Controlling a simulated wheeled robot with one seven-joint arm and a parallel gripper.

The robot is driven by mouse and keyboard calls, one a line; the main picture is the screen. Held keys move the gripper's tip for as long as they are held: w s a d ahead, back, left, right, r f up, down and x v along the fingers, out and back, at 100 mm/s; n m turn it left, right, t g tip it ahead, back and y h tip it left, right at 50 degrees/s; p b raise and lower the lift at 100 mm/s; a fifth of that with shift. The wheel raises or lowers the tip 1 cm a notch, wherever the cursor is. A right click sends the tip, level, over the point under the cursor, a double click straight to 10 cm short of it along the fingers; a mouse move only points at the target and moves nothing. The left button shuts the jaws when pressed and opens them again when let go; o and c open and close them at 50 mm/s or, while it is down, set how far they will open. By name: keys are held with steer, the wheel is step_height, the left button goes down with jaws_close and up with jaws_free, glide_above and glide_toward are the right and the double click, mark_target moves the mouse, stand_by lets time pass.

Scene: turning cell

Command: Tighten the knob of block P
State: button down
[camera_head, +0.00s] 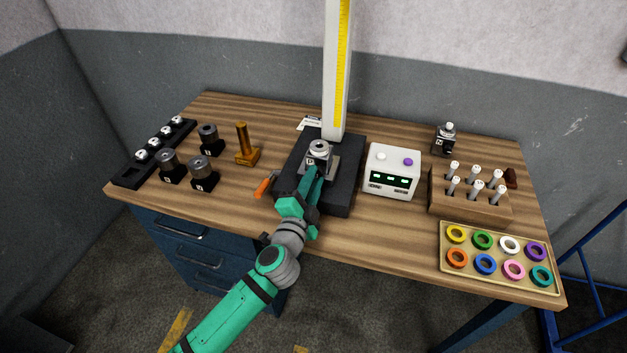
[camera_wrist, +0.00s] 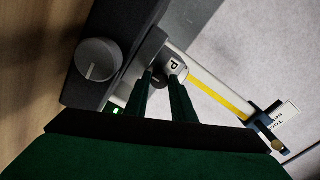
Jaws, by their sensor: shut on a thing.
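Block P (camera_head: 318,158), a dark block with a light "P" label and a pale ring-shaped top, stands on the grey plate of the black stand in the head view.
The black stand (camera_head: 340,197) carries a tall column (camera_head: 334,70) with a yellow scale; a grey dial (camera_wrist: 97,60) is on it. A white display box (camera_head: 393,171) is close right.

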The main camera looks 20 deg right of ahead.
stand_by(0.4)
steer(key=c, duration=1.5)
jaws_free()
steer(key=shift+d, duration=0.1)
steer(key=shift+a, duration=0.2)
steer(key=shift+s, duration=0.1)
steer(key=v, duration=1)
steer(key=shift+s+a, duration=0.15)
steer(key=shift+s, duration=0.15)
